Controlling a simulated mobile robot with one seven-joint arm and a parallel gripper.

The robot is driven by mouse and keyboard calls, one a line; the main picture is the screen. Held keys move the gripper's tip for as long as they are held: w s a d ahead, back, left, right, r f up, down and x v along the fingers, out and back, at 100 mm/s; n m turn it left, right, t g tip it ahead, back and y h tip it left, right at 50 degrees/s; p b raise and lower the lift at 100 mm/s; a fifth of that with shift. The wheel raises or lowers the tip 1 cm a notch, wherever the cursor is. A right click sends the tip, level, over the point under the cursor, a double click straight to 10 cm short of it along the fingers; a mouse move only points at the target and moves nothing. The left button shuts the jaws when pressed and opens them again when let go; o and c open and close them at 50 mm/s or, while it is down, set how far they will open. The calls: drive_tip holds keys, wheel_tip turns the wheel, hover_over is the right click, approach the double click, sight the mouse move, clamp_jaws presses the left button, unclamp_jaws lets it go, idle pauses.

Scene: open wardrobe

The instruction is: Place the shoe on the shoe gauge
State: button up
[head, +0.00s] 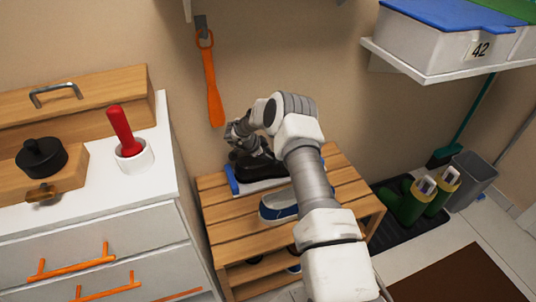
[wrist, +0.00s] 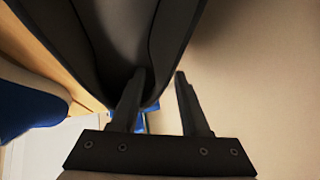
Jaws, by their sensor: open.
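A black shoe (head: 258,169) is on the shoe gauge (head: 232,181), a flat white plate with blue ends on the slatted wooden rack. Part of the shoe is hidden behind my arm and gripper. In the wrist view the dark shoe (wrist: 115,30) fills the upper left, and a bit of the gauge's blue (wrist: 140,122) shows below it. My gripper (wrist: 160,88) is open at one end of the shoe. Its left finger overlaps the shoe's edge and its right finger is clear of it. I cannot tell whether the left finger touches the shoe.
A blue shoe (head: 276,208) stands on the rack (head: 232,228) in front of the gauge. An orange shoehorn (head: 211,85) hangs on the wall above. A white drawer cabinet (head: 110,225) is at the left, and green boots (head: 412,203) stand at the right.

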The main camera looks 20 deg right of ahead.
drive_tip(key=p+v, duration=0.4)
drive_tip(key=v, duration=0.8)
